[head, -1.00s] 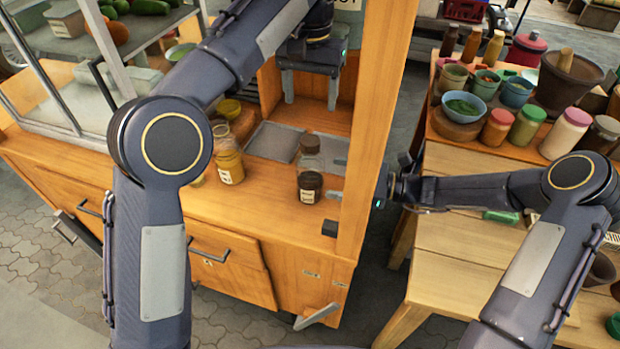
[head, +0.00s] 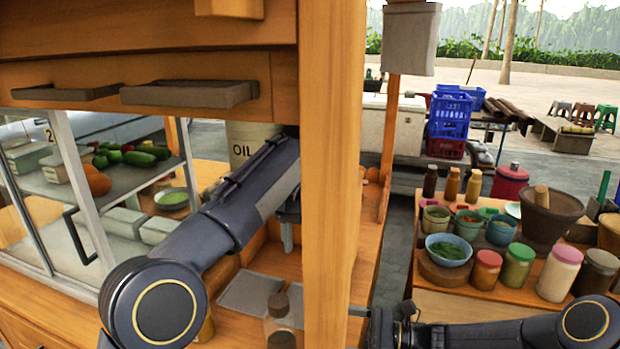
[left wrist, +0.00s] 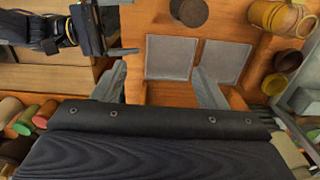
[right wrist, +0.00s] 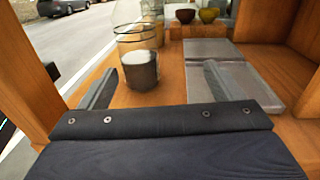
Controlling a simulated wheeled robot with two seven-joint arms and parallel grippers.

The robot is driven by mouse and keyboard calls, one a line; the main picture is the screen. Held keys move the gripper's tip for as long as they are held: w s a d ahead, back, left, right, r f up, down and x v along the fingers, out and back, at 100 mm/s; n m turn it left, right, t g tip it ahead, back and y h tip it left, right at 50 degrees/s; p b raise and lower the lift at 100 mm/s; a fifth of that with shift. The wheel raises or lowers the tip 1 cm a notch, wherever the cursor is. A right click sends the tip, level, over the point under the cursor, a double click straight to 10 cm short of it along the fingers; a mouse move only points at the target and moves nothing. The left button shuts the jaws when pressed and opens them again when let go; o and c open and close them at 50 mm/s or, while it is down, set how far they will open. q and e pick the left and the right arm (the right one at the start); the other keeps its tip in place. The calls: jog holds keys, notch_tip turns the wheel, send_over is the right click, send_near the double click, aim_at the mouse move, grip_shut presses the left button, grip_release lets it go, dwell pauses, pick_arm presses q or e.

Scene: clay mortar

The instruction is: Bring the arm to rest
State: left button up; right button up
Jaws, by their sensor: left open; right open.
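In the left wrist view the left gripper (left wrist: 160,88) is open and empty above the counter and two grey metal lids (left wrist: 172,57). My right arm (head: 500,333) comes in low at the right, its hand at the bottom edge beside the post. In the right wrist view the right gripper (right wrist: 161,85) is open, with nothing between its fingers. A glass jar with dark contents (right wrist: 141,70) stands on the counter beyond them.
The cart's wooden post (head: 330,180) rises between the arms. A glass case (head: 95,190) stands at left. The side table at right holds a clay mortar (head: 551,219), a blue bowl (head: 448,250) and several jars.

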pick_arm(q)
jog(key=s+a+n+t+h, duration=0.1)
jog(key=s+a, duration=0.5)
jog(key=a, duration=0.3)
jog(key=s+a+t+h, duration=0.1)
jog(key=s+a, duration=0.5)
jog(key=a, duration=0.3)
pick_arm(e)
jog(key=s+d+r+n+g+h, duration=0.1)
jog(key=s+d+r+n+h, duration=0.1)
jog(key=s+r+n+h, duration=0.35)
jog(key=s+d+r+n+g+h, duration=0.25)
jog(key=s+n, duration=0.35)
jog(key=s, duration=0.4)
pick_arm(q)
jog(key=s+a+f+n+t+h, duration=0.1)
jog(key=s+f+n, duration=0.1)
jog(key=s+f, duration=0.4)
jog(key=s+a+f+n+t, duration=0.2)
jog(key=s+f, duration=0.5)
jog(key=s, duration=0.5)
jog(key=shift+s+a+t+h, duration=0.2)
jog(key=shift+s+t+h, duration=0.1)
jog(key=shift+h, duration=0.1)
pick_arm(e)
jog(key=s+d+n+t+h, duration=0.5)
jog(key=s+d+n, duration=0.2)
jog(key=s, duration=0.6)
jog(key=shift+d+r+h, duration=0.3)
jog(key=shift+r, duration=0.15)
